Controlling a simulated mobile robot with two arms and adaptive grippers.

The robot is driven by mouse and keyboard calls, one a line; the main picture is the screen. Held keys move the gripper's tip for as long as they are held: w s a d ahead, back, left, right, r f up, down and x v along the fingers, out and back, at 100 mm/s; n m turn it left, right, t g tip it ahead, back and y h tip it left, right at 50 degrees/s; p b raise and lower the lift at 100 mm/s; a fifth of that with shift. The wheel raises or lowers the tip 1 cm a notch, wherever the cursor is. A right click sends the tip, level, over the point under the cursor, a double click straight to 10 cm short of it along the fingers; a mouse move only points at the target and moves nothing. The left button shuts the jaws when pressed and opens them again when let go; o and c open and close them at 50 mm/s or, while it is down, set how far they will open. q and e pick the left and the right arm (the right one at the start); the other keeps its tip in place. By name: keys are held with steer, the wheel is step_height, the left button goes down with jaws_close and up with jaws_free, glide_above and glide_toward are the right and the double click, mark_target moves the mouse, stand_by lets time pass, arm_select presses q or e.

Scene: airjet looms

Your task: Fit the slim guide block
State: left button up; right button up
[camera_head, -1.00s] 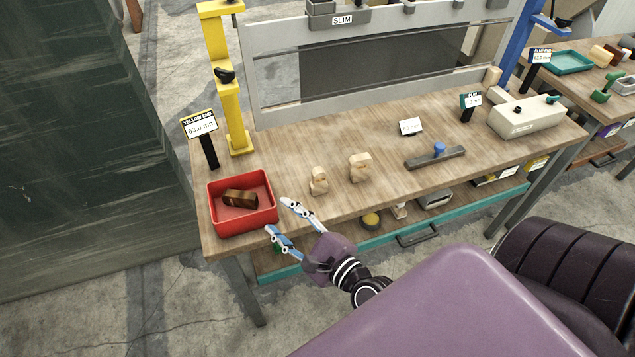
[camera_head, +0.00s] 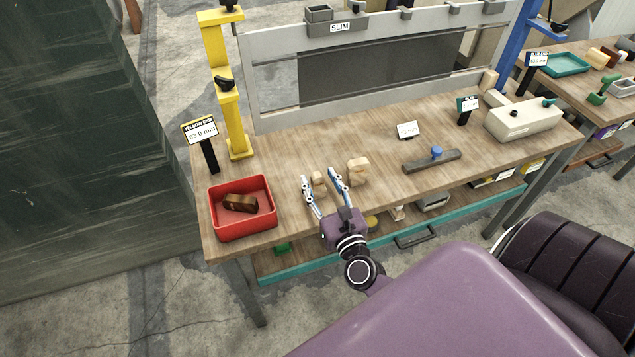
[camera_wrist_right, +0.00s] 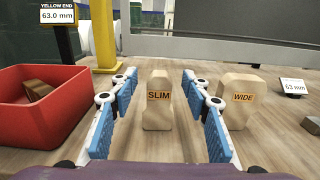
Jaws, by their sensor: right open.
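The slim guide block is a pale wooden piece labelled SLIM in the right wrist view (camera_wrist_right: 158,102); it stands upright on the bench. In the head view the slim block (camera_head: 318,183) shows just beyond my right gripper (camera_head: 322,180). The right gripper is open, its two blue-padded fingers (camera_wrist_right: 158,95) spread to the left and right of the block, with visible gaps. A second wooden block labelled WIDE (camera_wrist_right: 240,100) stands to the right, outside the right finger; it also shows in the head view (camera_head: 358,171). A grey holder labelled SLIM (camera_head: 340,28) is on the frame's top rail. My left gripper is not seen.
A red bin (camera_head: 242,222) with a brown block (camera_head: 240,203) stands left of the gripper. A yellow post (camera_head: 235,125) rises behind it. A dark bar with a blue knob (camera_head: 432,160) lies to the right. The bench (camera_head: 285,150) is clear toward the frame.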

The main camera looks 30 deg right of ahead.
steer(key=shift+x, duration=0.95)
jaws_close()
steer(key=shift+r, duration=0.1)
step_height(320, 180, up, 10)
steer(key=p, duration=0.5)
